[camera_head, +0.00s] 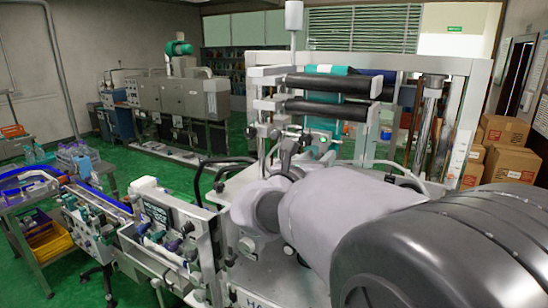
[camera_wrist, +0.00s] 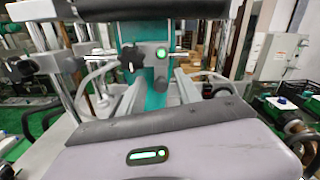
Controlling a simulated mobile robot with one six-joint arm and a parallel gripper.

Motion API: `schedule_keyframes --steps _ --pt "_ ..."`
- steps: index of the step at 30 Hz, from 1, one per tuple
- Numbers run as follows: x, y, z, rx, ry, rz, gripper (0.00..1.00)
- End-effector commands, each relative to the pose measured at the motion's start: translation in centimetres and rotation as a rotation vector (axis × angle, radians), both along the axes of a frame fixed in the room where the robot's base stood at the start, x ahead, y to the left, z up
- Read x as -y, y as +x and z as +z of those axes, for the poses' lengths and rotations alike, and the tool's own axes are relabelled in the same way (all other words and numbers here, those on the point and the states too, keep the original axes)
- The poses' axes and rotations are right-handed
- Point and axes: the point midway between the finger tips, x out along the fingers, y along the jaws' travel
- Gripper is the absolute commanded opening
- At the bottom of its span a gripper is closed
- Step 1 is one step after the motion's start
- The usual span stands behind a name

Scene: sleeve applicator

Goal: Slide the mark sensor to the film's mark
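The teal film (camera_wrist: 155,92) runs down the middle of the wrist view, below a dark roller (camera_wrist: 150,9). A small grey block with a lit green spot, which looks like the mark sensor (camera_wrist: 162,53), sits in front of the film on a thin horizontal rod. A black knob (camera_wrist: 131,56) is just left of it. I cannot make out a printed mark on the film. The film also shows over the rollers in the head view (camera_head: 328,71).
A metal frame (camera_head: 458,120) and dark rollers (camera_head: 330,84) stand around the film. Clamps and posts (camera_wrist: 62,68) are left of the sensor.

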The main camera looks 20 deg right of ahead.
Motion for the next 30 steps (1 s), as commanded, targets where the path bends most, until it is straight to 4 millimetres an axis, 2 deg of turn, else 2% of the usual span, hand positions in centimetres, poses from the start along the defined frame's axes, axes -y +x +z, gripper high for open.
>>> schedule_keyframes --steps 5,8,18,21,24,30 --pt "-0.6 -0.4 0.0 0.001 0.001 0.002 0.41" --pt "-2.2 -1.5 0.0 0.001 0.000 0.004 0.41" --pt "-10.4 -7.9 0.1 0.002 0.001 0.007 0.41" --pt "-12.2 -9.4 0.1 0.001 0.001 0.005 0.41" --pt "-13.2 -10.3 0.1 0.000 0.001 0.003 0.41" --pt "-13.7 -10.8 0.0 -0.001 0.001 0.000 0.41"
